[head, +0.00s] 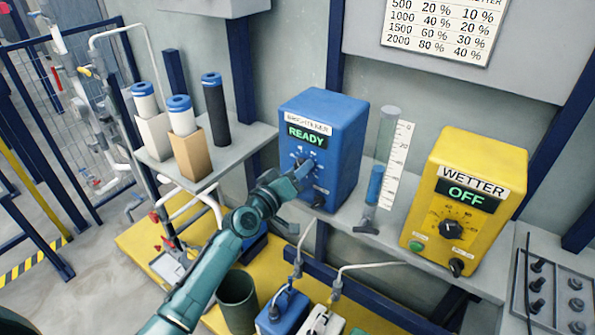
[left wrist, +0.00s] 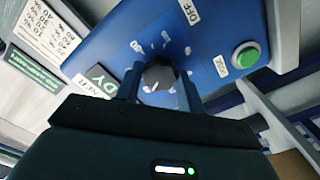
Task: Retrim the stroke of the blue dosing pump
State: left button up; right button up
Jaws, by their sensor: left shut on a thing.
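The blue dosing pump (head: 333,125) stands on the grey shelf, labelled as the brightener, with a green READY display (head: 306,137). Its black stroke knob (left wrist: 159,75) sits on a dial with white marks. My left gripper (head: 302,172) reaches the pump's front face and is shut on the knob, one finger on each side in the left wrist view (left wrist: 158,88). The gripper hides most of the knob in the head view. A green button (left wrist: 246,57) and an OFF label (left wrist: 189,10) show on the pump face in the left wrist view. My right gripper is not in view.
A yellow pump (head: 483,190) labelled WETTER, showing OFF, stands to the right. A clear graduated cylinder (head: 381,165) with a blue lower part stands between the pumps. A wall chart (head: 440,28) lists settings.

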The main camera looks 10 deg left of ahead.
pick_arm(q)
jog(key=shift+n, duration=2.9)
jog(key=o, duration=1)
jog(key=shift+c, duration=0.2)
jog(key=shift+s, duration=0.1)
jog(key=v, duration=1.3)
jog(key=shift+f, duration=0.1)
